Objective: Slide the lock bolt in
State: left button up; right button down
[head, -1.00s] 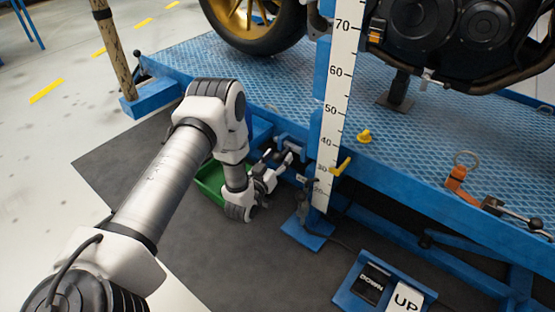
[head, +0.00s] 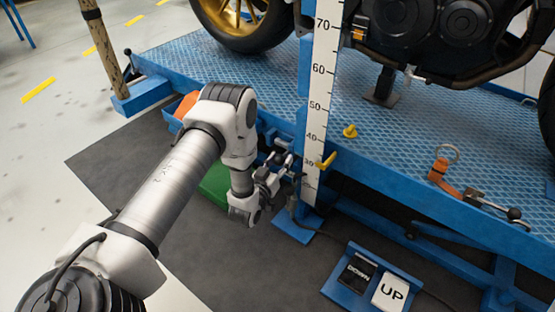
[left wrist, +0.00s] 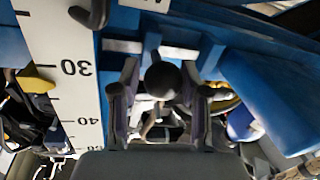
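The lock bolt shows in the left wrist view as a round black knob (left wrist: 163,80) with a pale metal shaft behind it, set at a blue frame. My left gripper (left wrist: 162,98) has its two fingers apart, one on each side of the knob. I cannot tell if either finger touches it. In the head view the left gripper (head: 282,174) is low beside the white scale post, at the lift's near edge. There the bolt is hard to make out behind the gripper. My right gripper is not in view.
The white scale post (head: 318,85) with a yellow pointer (head: 326,160) stands just right of the gripper. A blue lift platform (head: 400,150) carries a motorcycle. DOWN (head: 358,272) and UP (head: 391,291) pedals lie in front. A green bin (head: 214,186) is below the arm.

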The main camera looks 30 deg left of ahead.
pick_arm(q)
jog(key=shift+o, duration=0.7)
jog(key=shift+d, duration=0.2)
jog(key=s, duration=0.7)
jog(key=shift+d, duration=0.35)
jog(key=shift+s, duration=0.25)
jog(key=shift+r, duration=0.1)
